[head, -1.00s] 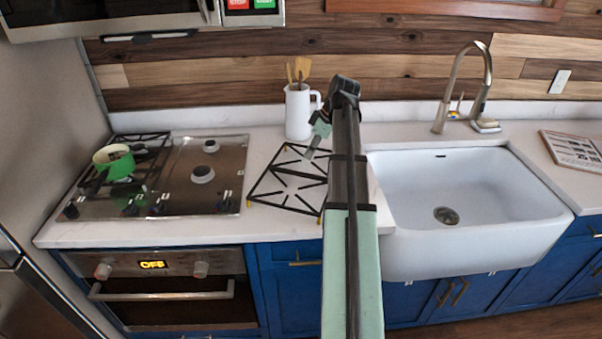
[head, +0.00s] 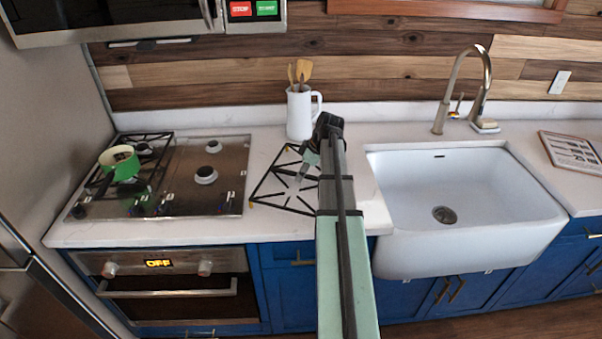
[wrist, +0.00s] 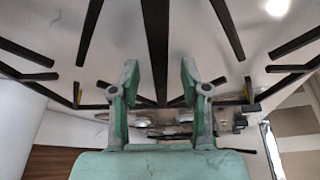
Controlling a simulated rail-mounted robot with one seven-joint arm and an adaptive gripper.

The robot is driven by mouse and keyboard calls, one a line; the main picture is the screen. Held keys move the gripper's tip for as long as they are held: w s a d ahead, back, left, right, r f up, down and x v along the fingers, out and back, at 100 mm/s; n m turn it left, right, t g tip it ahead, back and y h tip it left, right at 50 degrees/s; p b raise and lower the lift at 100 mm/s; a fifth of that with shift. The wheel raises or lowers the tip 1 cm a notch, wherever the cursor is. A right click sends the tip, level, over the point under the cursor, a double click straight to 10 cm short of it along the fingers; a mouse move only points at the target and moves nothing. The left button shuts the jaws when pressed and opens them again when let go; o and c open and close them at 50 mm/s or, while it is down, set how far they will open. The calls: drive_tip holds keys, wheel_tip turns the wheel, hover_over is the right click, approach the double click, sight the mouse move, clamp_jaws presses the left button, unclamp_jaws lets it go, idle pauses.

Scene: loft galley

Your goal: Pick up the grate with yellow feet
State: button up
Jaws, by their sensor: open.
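The grate with yellow feet (head: 268,182) is a black metal frame with spoke-like bars, lying flat on the white counter between the cooktop and the sink. A yellow foot shows at its front left corner. My arm covers its right side in the head view. My gripper (head: 303,174) is over the grate, pointing down. In the wrist view my gripper (wrist: 160,78) is open, with two green fingers apart. A dark bar of the grate (wrist: 158,45) runs through the gap between them in the picture. I cannot tell whether the fingers touch it.
A white pitcher (head: 299,115) with wooden utensils stands behind the grate. The cooktop (head: 215,185) is to the left, with a second grate (head: 150,140) under a green pot (head: 122,162). The white sink (head: 460,190) is to the right.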

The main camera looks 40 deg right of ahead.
drive_tip(key=shift+x, duration=0.8)
clamp_jaws()
drive_tip(key=shift+r, duration=0.1)
wheel_tip(320, 180, up, 20)
drive_tip(key=b, duration=0.4)
drive_tip(key=shift+b, duration=0.3)
